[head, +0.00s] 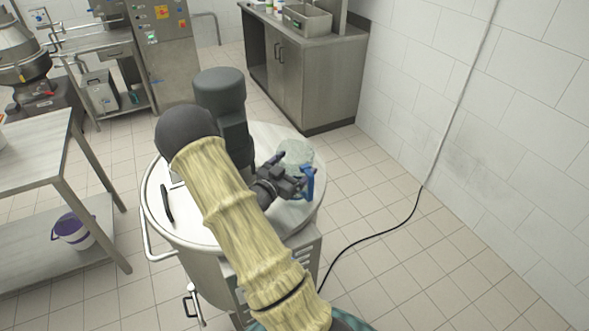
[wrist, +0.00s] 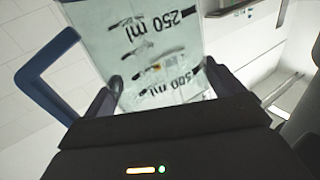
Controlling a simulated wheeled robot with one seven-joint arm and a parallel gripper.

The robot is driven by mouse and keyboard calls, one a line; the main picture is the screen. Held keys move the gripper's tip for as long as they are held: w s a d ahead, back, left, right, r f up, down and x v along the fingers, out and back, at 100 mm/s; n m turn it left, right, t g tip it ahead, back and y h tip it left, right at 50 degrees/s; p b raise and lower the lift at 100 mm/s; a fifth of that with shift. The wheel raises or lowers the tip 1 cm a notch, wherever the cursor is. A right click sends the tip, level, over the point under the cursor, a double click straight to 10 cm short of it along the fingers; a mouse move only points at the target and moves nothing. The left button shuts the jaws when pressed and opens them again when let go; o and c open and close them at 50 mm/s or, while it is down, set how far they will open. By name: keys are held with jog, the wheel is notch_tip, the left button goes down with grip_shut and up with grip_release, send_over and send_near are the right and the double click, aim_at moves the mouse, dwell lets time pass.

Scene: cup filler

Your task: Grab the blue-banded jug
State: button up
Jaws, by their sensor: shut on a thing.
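The jug (head: 298,152) is clear and pale green with a blue handle. In the head view it is over the right part of a round steel lid, partly hidden by my gripper (head: 291,180). In the wrist view the jug (wrist: 158,55) fills the space between my two dark fingers, with black 250 ml and 500 ml marks on its wall. My gripper (wrist: 164,82) is shut on the jug's body. The blue handle sticks out to the left there. I cannot make out a blue band, or whether the jug touches the lid.
The round steel vessel (head: 152,196) has a lid with a black handle and a tall grey motor housing (head: 222,105) close to my arm. A steel table (head: 38,146) stands left, with a white and purple bucket (head: 73,232) below. A black cable crosses the otherwise clear floor at right.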

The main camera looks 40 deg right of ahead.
aim_at(294, 153)
notch_tip(294, 153, up, 9)
jog(key=shift+r+b, duration=0.1)
jog(key=shift+b, duration=0.5)
dwell(0.3)
